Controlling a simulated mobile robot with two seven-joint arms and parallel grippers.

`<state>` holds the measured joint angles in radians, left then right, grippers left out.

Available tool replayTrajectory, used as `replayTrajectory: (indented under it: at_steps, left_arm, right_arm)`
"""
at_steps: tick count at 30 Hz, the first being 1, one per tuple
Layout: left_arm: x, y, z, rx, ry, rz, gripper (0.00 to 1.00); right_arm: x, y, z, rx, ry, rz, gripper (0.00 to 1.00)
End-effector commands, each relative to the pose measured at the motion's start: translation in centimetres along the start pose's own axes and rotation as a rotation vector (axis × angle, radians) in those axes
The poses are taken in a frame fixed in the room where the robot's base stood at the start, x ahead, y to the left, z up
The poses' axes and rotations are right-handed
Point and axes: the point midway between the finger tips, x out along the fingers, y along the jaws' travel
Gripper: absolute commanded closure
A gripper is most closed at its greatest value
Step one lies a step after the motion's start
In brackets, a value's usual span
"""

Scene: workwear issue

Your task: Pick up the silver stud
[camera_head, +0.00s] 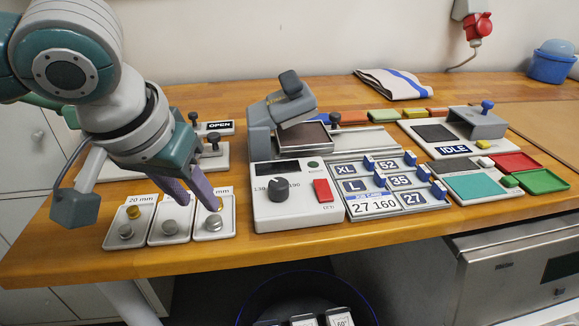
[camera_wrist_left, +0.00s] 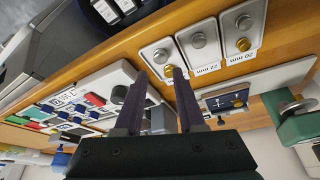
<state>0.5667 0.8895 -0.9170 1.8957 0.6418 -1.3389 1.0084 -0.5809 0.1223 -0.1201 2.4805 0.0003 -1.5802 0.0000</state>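Three small white trays hold round studs. The left tray (camera_head: 110,240), labelled 20 mm, has a silver stud (camera_head: 125,231) and a gold stud (camera_head: 134,212). The middle tray has a silver stud (camera_head: 169,227); its rear part is hidden by my gripper.
A white device with a black knob (camera_head: 278,189) and red switch stands just right of the trays. A plate with an OPEN sign (camera_head: 215,127) and black-knobbed parts lies behind my gripper. The table's front edge runs close before the trays.

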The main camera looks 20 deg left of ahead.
Motion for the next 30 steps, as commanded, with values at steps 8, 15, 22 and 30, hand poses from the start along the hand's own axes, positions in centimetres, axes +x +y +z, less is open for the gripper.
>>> replayTrajectory:
  at_steps: [8,15,22,30]
  left_arm:
    - [3.1,-0.1,0.1,0.002,0.0,-0.002,0.61]
    - [6.3,-0.1,0.1,0.004,0.001,0.0,0.61]
    - [6.5,-0.1,0.1,0.005,0.002,0.001,0.61]
    - [6.4,-0.1,0.1,0.005,0.002,0.0,0.87]
  right_arm:
    - [0.6,-0.1,0.2,0.001,0.0,-0.002,0.0]
    - [1.2,-0.1,0.4,0.003,0.001,-0.003,0.0]
    - [1.2,-0.1,0.3,0.003,0.001,-0.002,0.0]
    - [1.2,-0.1,0.3,0.003,0.001,-0.002,0.0]
